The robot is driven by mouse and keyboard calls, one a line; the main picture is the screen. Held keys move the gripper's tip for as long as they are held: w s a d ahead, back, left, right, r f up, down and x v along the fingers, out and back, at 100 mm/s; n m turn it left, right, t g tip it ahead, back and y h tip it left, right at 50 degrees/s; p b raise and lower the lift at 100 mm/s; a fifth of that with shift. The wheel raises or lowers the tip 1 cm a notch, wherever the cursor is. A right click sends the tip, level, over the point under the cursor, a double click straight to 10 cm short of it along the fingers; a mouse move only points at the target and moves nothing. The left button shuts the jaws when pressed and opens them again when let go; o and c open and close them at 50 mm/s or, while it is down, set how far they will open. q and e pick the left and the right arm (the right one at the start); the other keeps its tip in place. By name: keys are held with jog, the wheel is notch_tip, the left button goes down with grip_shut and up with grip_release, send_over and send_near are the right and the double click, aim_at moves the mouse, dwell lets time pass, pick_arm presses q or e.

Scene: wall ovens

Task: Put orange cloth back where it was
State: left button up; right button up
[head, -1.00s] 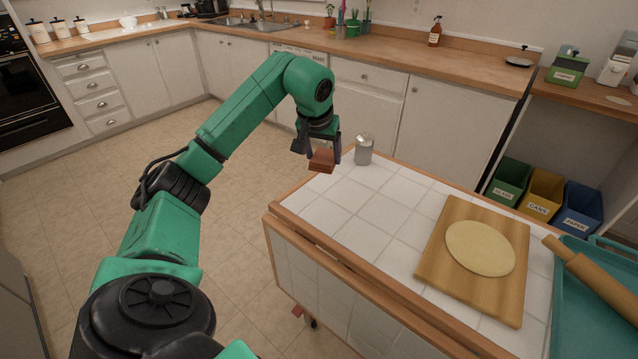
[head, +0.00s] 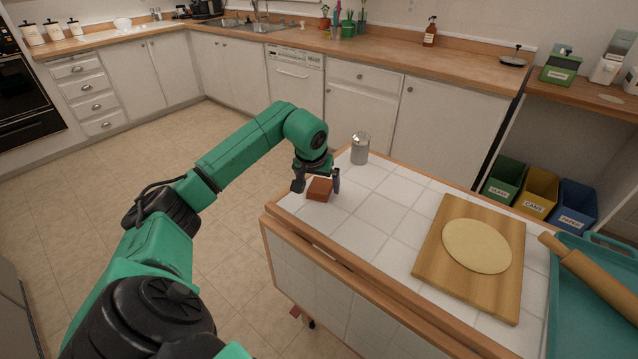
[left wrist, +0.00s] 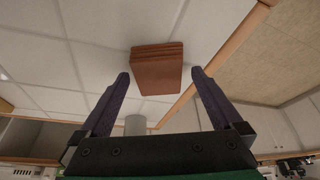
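The orange-brown folded cloth (head: 320,190) lies on the white tiled island top near its left corner. It also shows in the left wrist view (left wrist: 157,72), just beyond the fingertips. My left gripper (head: 316,184) is right above the cloth, and its fingers are spread apart with nothing between them in the left wrist view (left wrist: 160,75). My right gripper is not in any view.
A grey metal shaker (head: 360,149) stands on the island (head: 372,210) just behind the gripper. A cutting board (head: 441,277) with flat dough (head: 477,246), a teal tray (head: 575,325) and a rolling pin (head: 590,275) lie to the right. The tiles between are clear.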

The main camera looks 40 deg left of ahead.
pick_arm(q)
jog(key=shift+r, duration=0.3)
jog(key=v, duration=1.2)
jog(key=shift+s+f, duration=0.1)
